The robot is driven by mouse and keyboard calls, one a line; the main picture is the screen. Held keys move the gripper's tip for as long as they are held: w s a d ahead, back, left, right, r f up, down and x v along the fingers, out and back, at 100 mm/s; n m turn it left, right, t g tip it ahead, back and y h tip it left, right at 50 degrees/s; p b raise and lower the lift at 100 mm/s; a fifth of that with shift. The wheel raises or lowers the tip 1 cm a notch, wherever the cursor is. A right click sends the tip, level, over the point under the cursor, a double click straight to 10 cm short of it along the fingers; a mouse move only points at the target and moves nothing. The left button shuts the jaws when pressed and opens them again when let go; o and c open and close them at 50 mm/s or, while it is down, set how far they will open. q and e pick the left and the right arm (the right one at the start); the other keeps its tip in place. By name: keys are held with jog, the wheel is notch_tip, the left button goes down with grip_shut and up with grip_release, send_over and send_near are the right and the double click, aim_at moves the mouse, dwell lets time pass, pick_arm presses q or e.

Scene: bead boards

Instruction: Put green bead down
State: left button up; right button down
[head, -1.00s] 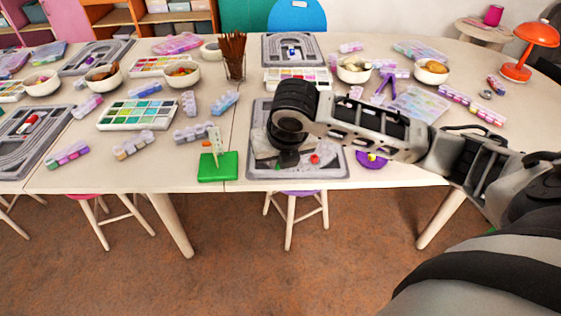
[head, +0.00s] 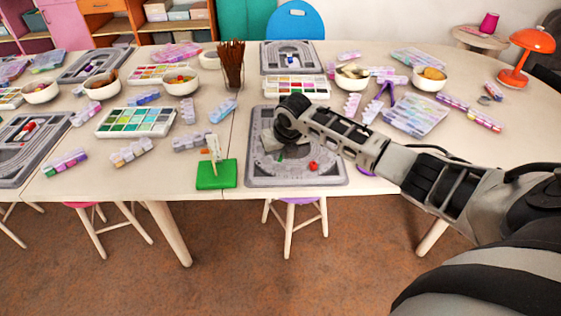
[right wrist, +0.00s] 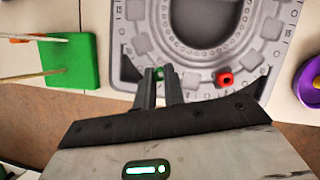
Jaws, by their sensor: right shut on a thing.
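The small green bead (right wrist: 159,72) shows between the fingertips of my right gripper (right wrist: 161,76) in the right wrist view. The gripper is shut on it, over the near left part of the grey bead board (right wrist: 130,45). In the head view the right gripper (head: 279,154) is over the same board (head: 335,178), with the bead a tiny green spot. I cannot tell whether the bead touches the board. A red bead (right wrist: 226,78) lies on the board to the right of the gripper; it also shows in the head view (head: 314,166). My left gripper is not in view.
A green block (right wrist: 75,62) with upright sticks stands left of the board. A purple dish (right wrist: 309,85) is to the right, mostly hidden by my arm in the head view. Bead boxes (head: 136,122), bowls (head: 180,86) and a cup of sticks (head: 231,70) crowd the table.

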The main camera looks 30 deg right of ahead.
jog(key=shift+f, duration=1.55)
jog(key=shift+f, duration=0.15)
jog(key=c, duration=1.5)
grip_release()
